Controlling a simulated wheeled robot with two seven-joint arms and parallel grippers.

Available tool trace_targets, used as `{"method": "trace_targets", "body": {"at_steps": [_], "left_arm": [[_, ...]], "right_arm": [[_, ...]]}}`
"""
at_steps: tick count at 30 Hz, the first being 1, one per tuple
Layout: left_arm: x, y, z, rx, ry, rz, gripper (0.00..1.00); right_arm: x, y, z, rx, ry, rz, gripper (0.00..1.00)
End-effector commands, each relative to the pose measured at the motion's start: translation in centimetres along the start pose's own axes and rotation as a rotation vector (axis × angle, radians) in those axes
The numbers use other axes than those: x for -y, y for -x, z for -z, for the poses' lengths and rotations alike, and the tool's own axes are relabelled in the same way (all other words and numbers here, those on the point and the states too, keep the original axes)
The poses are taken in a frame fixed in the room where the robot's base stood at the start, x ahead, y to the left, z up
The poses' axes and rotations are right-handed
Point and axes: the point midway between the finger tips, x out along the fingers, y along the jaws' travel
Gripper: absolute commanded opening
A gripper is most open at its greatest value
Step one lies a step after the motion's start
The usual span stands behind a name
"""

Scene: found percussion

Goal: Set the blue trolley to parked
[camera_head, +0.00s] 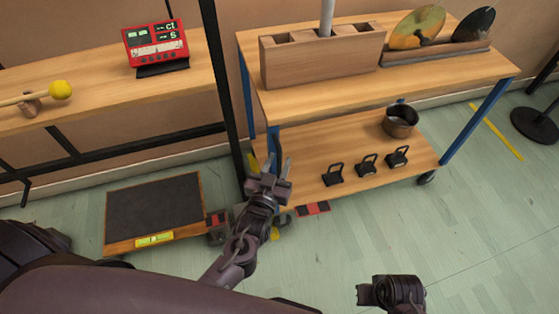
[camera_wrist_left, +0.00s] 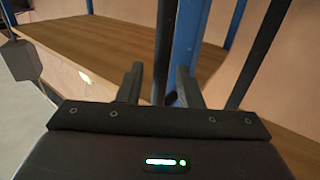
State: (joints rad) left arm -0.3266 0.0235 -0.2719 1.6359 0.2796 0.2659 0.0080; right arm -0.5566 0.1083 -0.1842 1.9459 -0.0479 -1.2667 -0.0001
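The blue trolley (camera_head: 375,92) has two wooden shelves, blue legs and casters, and stands against the wall right of centre. Its near right caster (camera_head: 427,178) shows; the near left one is hidden or unclear behind my arm. My left gripper (camera_head: 274,166) is open, fingers pointing at the trolley's near left leg. In the left wrist view, a blue post (camera_wrist_left: 188,45) and a dark post stand ahead of the open fingers (camera_wrist_left: 160,82); contact cannot be told. My right gripper (camera_head: 390,292) seems to be the dark part low right; its fingers are unclear.
A wooden box, discs on a rack, a pot (camera_head: 400,120) and several black clamp-like items load the trolley. Left are a black-framed bench with a red device (camera_head: 155,46) and a dark floor platform (camera_head: 153,205). Red-black markers (camera_head: 313,208) and yellow tape (camera_head: 497,132) lie on the floor.

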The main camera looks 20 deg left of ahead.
Motion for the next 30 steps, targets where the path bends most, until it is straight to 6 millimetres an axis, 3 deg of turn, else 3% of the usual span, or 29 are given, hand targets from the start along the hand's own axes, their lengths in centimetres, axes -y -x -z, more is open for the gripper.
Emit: {"method": "trace_targets", "body": {"at_steps": [3,12,20,30], "left_arm": [[0.01,-1.05,-0.03,0.0,0.0,0.0,0.33],[0.02,-1.36,-0.06,0.003,0.0,0.0,0.33],[0.02,-1.34,-0.06,0.002,0.0,0.0,0.01],[0.03,-1.37,-0.05,0.002,-0.001,0.0,0.0]], "right_arm": [[0.07,0.37,0.07,-0.001,0.002,0.001,0.0],[0.1,0.66,0.14,0.0,0.002,0.001,0.0],[0.1,0.64,0.15,-0.001,0.003,0.001,0.0],[0.11,0.57,0.12,-0.001,0.003,0.001,0.0]]}}
